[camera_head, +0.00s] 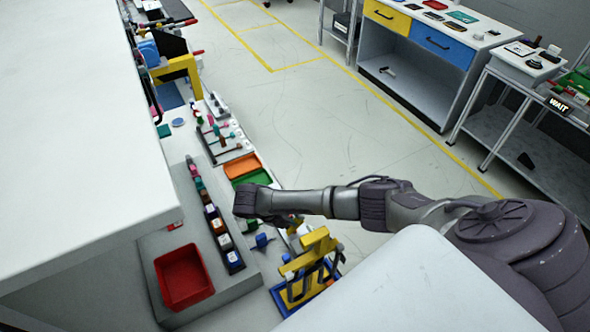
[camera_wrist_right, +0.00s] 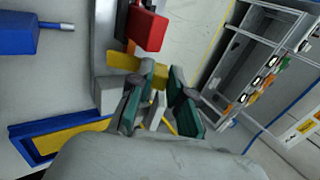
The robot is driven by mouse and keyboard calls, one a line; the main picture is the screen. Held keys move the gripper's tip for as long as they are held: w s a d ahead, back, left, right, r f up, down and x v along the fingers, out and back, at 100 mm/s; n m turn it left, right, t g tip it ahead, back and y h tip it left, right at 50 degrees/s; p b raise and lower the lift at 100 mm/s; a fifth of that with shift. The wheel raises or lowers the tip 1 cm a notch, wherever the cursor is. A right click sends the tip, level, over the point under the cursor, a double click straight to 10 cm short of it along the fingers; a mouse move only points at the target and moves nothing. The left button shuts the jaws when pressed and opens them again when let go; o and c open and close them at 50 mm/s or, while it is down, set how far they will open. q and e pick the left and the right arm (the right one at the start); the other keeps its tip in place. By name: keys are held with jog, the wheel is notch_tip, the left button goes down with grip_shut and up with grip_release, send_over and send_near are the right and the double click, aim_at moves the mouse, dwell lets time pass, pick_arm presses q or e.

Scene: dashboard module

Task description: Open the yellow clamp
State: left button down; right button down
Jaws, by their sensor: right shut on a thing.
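The yellow clamp (camera_head: 312,248) stands on a blue base at the near end of the bench in the head view. My right arm reaches over from the right, with its wrist just behind and left of the clamp. In the right wrist view, a yellow bar (camera_wrist_right: 124,62) passes close behind my right gripper (camera_wrist_right: 165,100). Its green-padded fingers are close together around a part of the clamp, largely hidden by the fingers. A red block (camera_wrist_right: 146,28) is just above them. My left gripper is not in view.
A red bin (camera_head: 183,277), a black rack of small blocks (camera_head: 222,238) and orange (camera_head: 243,166) and green trays lie left of the clamp. A white panel (camera_head: 80,130) covers the left side. A blue part (camera_wrist_right: 30,33) is at the wrist view's upper left. Open floor lies beyond the bench.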

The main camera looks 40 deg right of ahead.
jog(key=c, duration=1.1)
grip_release()
jog(key=v, duration=1.2)
jog(key=shift+d, duration=0.1)
